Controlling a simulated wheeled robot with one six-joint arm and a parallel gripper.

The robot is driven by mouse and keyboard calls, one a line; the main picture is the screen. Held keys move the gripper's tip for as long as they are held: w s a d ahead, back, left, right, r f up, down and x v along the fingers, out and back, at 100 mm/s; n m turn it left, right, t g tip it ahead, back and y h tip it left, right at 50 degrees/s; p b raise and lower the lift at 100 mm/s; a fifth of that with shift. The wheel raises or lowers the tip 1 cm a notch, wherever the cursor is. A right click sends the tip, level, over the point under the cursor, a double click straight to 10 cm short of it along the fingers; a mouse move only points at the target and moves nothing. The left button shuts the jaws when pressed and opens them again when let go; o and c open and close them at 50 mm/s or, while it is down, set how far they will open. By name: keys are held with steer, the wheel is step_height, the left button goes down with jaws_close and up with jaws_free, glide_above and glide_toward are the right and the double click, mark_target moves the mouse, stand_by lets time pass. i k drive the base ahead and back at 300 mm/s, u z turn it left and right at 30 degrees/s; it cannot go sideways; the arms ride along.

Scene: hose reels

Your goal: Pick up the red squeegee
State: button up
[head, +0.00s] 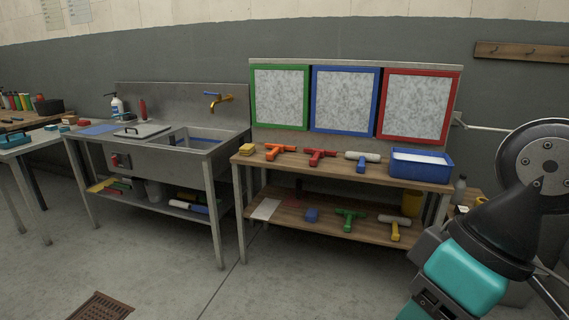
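The red squeegee (317,155) lies on the upper wooden shelf of the bench (337,173) in the middle of the head view. It lies between an orange squeegee (275,152) on its left and a blue tool with a pale head (361,158) on its right. Nothing touches it. My gripper (532,192) is the dark tapered end of my teal arm at the lower right, well away from the squeegee and nearer the camera. Its fingers cannot be made out, so its opening is hidden, and I see nothing held in it.
A blue tub (421,176) stands at the shelf's right end, a yellow sponge (246,149) at its left. The lower shelf holds green (349,218) and yellow (395,226) tools. A steel sink (165,155) stands left, a hose reel (535,155) right. The floor in front is open.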

mark_target(318, 153)
steer(key=i, duration=2.85)
steer(key=u, duration=0.45)
